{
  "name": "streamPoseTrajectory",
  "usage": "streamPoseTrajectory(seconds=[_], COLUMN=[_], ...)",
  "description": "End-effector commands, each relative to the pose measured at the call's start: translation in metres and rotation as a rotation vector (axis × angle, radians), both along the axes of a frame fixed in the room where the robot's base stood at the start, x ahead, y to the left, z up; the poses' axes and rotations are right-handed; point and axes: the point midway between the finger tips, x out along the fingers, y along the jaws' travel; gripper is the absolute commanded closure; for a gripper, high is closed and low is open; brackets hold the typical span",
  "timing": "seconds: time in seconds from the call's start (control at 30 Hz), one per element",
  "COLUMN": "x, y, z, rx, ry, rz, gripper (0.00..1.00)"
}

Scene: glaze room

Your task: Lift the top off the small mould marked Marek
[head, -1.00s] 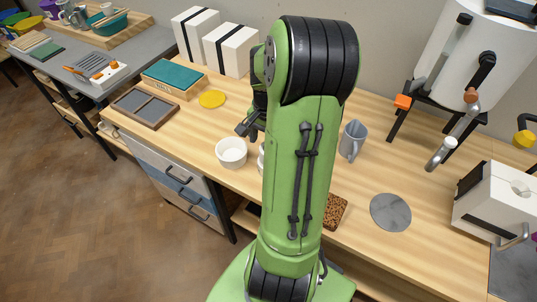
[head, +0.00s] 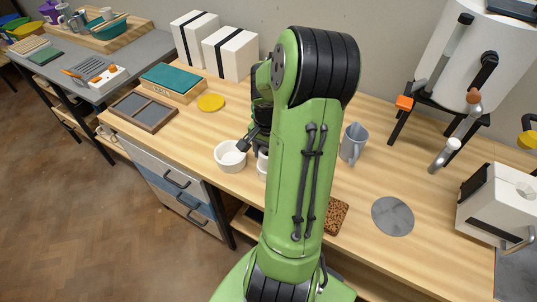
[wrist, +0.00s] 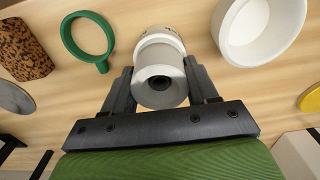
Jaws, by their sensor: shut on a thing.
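A small pale round mould (wrist: 158,45) stands between the fingers of my gripper (wrist: 158,78) in the wrist view. Its grey-white top (wrist: 160,73) has a dark round hole in the middle, and a wider cream part shows behind it. My gripper is shut on the top, one finger on each side. I cannot read a name on it, and I cannot tell whether the top is apart from the part below. In the head view a sliver of the mould (head: 262,163) shows beside the white bowl; my arm hides most of it.
The white bowl (head: 230,157) stands close beside the mould. A green ring with a handle (wrist: 88,40) lies on the other side. A grey jug (head: 352,143), a speckled block (head: 337,215) and a grey disc (head: 393,216) are to the right. Two strapped white blocks (head: 230,52) stand behind.

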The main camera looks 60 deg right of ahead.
Motion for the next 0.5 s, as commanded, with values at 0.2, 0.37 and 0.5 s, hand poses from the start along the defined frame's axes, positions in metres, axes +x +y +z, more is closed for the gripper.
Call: streamPoseTrajectory(seconds=[0.2, 0.37, 0.5], x=[0.001, 0.001, 0.001], y=[-0.001, -0.001, -0.001], z=[0.022, 0.066, 0.093], rx=[-0.004, -0.005, -0.004], ry=[-0.002, -0.002, -0.003], rz=[0.000, 0.000, 0.000], gripper=[0.74, 0.74, 0.74])
